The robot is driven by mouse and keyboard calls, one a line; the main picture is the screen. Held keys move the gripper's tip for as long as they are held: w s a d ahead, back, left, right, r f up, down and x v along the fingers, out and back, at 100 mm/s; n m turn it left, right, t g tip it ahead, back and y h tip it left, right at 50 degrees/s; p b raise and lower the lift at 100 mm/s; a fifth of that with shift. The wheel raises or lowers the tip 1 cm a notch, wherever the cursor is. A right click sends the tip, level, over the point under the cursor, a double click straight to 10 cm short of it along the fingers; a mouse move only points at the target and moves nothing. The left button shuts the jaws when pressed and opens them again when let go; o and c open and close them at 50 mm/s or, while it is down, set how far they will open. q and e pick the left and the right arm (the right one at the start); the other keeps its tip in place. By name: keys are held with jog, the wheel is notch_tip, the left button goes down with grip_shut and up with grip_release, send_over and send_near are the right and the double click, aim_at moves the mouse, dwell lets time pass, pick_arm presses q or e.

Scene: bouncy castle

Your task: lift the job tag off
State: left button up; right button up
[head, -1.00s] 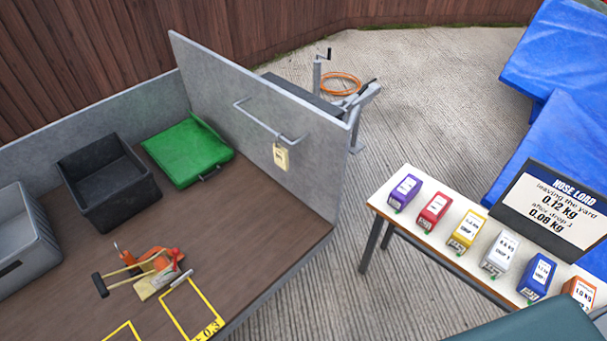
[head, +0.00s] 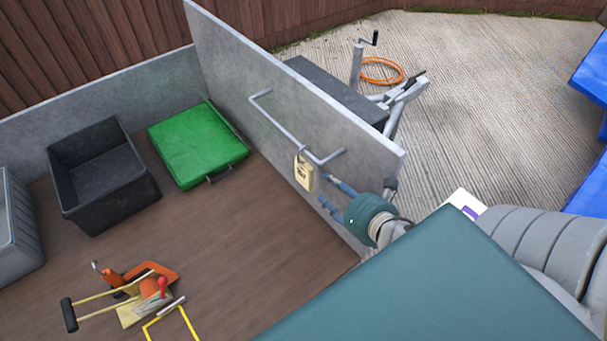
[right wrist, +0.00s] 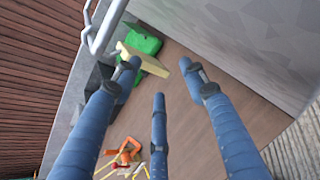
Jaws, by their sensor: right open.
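The cream job tag (head: 304,174) hangs from the grey rail (head: 285,131) on the inner face of the grey side panel, near the rail's right end. My right gripper (head: 331,194) is open just to the right of the tag, fingers pointing towards it. In the right wrist view the tag (right wrist: 147,60) is just beyond the fingertips, partly behind the upper left finger, and the rail (right wrist: 106,25) is at upper left. I see nothing held between the spread fingers (right wrist: 158,85). I cannot tell whether a finger touches the tag. My left gripper is not in view.
A green folded case (head: 197,143) and a black bin (head: 98,175) stand on the brown deck (head: 250,235). Orange-handled tools (head: 135,292) lie at front left. The deck below the tag is clear. An orange coil (head: 382,71) lies beyond the panel.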

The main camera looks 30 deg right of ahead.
aim_at(302, 174)
jog(key=w+n, duration=0.2)
jog(key=w, duration=0.1)
jog(key=w+a+f+n+y, duration=0.1)
jog(key=w+n, duration=0.1)
jog(key=w, duration=0.1)
jog(key=w+a+f+n+y, duration=0.1)
jog(key=w+n, duration=0.1)
jog(key=w, duration=0.2)
jog(key=shift+w+f+n+t+p, duration=0.1)
jog(key=shift+f+n+t+p, duration=0.05)
jog(key=shift+n+t+p, duration=0.2)
jog(key=shift+w+a+f, duration=0.1)
jog(key=shift+w+f, duration=0.2)
jog(key=shift+w, duration=0.1)
pick_arm(q)
jog(key=shift+w+d+r, duration=0.35)
jog(key=shift+d+r, duration=0.05)
jog(key=shift+d, duration=0.05)
jog(key=shift+w, duration=0.15)
pick_arm(e)
grip_shut()
